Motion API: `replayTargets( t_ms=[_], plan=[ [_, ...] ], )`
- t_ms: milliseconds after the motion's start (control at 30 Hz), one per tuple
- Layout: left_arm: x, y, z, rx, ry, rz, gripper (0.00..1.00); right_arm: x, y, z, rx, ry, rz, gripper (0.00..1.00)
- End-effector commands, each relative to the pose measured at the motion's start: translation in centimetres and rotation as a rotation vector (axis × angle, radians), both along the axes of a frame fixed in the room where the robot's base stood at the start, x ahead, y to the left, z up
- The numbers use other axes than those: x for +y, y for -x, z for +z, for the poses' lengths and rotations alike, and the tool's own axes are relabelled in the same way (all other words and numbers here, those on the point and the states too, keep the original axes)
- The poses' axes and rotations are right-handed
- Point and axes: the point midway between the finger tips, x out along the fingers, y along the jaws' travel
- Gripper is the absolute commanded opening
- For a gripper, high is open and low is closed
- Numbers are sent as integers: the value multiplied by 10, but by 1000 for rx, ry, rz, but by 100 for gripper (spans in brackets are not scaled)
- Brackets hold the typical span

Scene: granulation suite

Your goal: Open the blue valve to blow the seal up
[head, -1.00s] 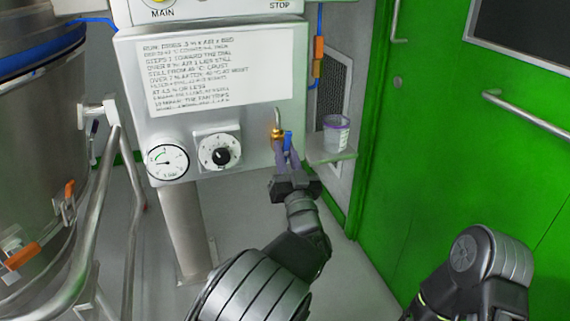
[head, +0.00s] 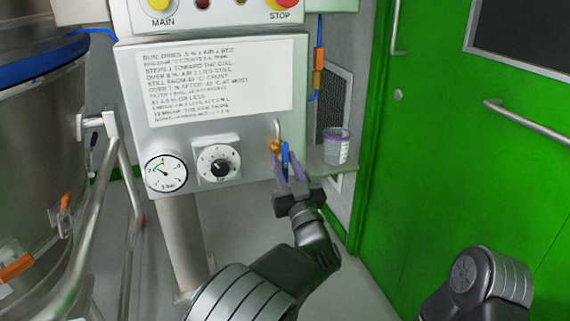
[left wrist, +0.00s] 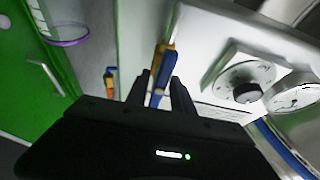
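The blue valve (head: 285,154) is a small lever on a brass fitting at the lower right corner of the white control panel (head: 255,125). Its blue handle hangs down in the head view. My left gripper (head: 286,165) is at the handle, with its two fingers apart on either side of it. In the left wrist view the blue handle (left wrist: 165,72) shows between and beyond the fingertips (left wrist: 161,78); a gap seems to remain. Whether they touch it is unclear. Part of my right arm shows at lower right; its gripper is out of view.
A pressure gauge (head: 166,173) and a dial knob (head: 218,168) sit left of the valve. A tub (head: 337,147) stands on a small shelf (head: 325,168) to the right. A steel vessel (head: 40,150) with rails is at left; a green door (head: 450,150) is at right.

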Motion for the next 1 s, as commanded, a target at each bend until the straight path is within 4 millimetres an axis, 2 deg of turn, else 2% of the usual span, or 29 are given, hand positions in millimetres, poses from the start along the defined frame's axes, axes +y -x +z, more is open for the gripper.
replayTargets(
  t_ms=[133,467,567,800,1000],
  plan=[
    [0,0,0,0,0,0,40,0,0,0,0,0,0,0],
    [-2,4,-2,1,-1,-1,40,0,0,2,1,0,0,0],
    [-5,13,-5,2,-1,-1,40,0,1,5,2,0,1,0],
    [-17,47,-19,3,-3,-2,40,0,2,16,6,-1,3,0],
    [-23,67,-29,0,-3,-2,40,0,2,13,6,-1,3,0]
  ],
)
